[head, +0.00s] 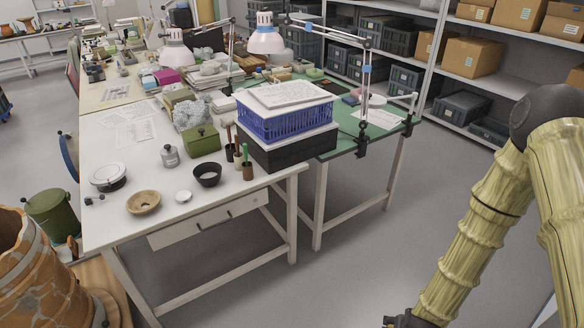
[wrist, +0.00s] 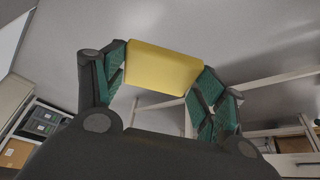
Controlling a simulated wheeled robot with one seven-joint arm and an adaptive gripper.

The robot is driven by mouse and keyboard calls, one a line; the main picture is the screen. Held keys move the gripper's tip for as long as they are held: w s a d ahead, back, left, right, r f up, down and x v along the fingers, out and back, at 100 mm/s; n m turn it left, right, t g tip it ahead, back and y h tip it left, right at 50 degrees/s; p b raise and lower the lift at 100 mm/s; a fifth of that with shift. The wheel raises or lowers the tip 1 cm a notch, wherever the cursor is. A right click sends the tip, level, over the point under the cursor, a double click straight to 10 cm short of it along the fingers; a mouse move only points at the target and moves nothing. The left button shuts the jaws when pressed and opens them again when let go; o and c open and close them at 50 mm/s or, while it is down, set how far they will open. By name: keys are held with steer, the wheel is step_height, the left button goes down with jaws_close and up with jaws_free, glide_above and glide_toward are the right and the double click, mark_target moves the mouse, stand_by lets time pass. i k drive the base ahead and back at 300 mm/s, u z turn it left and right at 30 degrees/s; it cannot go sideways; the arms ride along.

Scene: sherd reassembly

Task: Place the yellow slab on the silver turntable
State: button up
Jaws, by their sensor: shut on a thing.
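The yellow slab (wrist: 166,66) is a smooth block held between the green-padded fingers of my gripper (wrist: 160,80) in the wrist view. The gripper is shut on it, one finger at each end, with grey floor behind. In the head view only a dark part of my gripper (head: 404,321) shows at the bottom edge, and the slab is out of sight. A round, flat silver-white disc with a dark rim, seemingly the silver turntable (head: 108,177), sits at the left front of the white table. Its top looks mostly bare. My gripper is well to its right, off the table.
A blue crate (head: 285,118) stands right. A large cracked pot (head: 40,280) is at lower left. Open floor lies between.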

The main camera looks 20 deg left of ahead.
mark_target(108, 172)
steer(key=i, duration=1.1)
steer(key=z, duration=1.2)
steer(key=i, duration=0.5)
steer(key=u, duration=3.1)
